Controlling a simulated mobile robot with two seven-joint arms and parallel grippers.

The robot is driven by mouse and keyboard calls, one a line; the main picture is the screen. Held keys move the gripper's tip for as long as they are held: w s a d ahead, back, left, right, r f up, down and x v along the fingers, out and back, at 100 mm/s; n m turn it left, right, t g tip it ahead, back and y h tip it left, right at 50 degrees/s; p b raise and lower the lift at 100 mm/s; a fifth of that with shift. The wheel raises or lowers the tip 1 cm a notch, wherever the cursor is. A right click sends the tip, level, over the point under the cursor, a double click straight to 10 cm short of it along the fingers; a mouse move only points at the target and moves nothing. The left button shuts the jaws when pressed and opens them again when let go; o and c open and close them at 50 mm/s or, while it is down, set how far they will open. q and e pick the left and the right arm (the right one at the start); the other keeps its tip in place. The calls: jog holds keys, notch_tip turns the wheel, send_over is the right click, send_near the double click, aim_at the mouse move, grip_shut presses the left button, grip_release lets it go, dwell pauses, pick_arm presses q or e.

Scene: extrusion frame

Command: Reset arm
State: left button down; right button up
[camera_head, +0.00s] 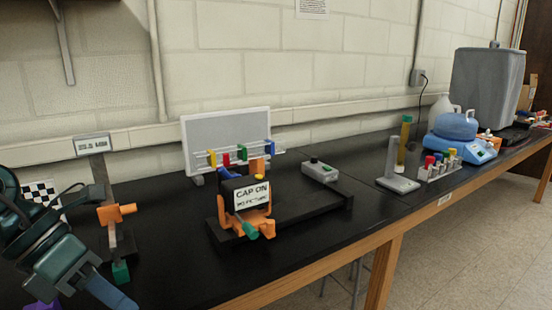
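A dark teal and black jointed arm part (48,245), which appears to be my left arm, comes in at the left edge. A blue-grey piece extends from it toward the lower right. I cannot make out two separate fingertips or anything held. My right gripper is not in view. To the right of the arm, an orange fixture (116,214) with a green block (121,272) below it stands on the black bench. At the middle, a black device with a white label reading "CAP ON" (252,194) sits in an orange bracket (225,212) with a green handle (250,231).
Behind the device stand a grey-white panel (214,131) and a row of coloured clips. Further right are a grey box (320,170), a stand (397,168), a tube rack (440,169), a blue scale (478,150) and a grey bin (486,87). Bare black benchtop (190,270) lies at the front.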

pick_arm(q)
jog(key=w+a+f+n+t+p, duration=0.15)
jog(key=a+f+n+t, duration=0.25)
jog(key=f+n+t, duration=0.65)
jog(key=w+a+f+n+t, duration=0.3)
jog(key=a+f+n+t, duration=0.15)
jog(key=n, duration=1.05)
jog(key=s+d+f+n+g+y, duration=0.2)
jog(key=s+d+f+n, duration=0.3)
jog(key=d+f+n, duration=0.2)
jog(key=s+d+f+n+g+y+p, duration=0.1)
jog(key=s+d+f+n, duration=0.4)
jog(key=f, duration=0.5)
jog(key=shift+d+n+g+y, duration=0.5)
jog(key=shift+d+n+g, duration=0.5)
jog(key=shift+d+n, duration=0.25)
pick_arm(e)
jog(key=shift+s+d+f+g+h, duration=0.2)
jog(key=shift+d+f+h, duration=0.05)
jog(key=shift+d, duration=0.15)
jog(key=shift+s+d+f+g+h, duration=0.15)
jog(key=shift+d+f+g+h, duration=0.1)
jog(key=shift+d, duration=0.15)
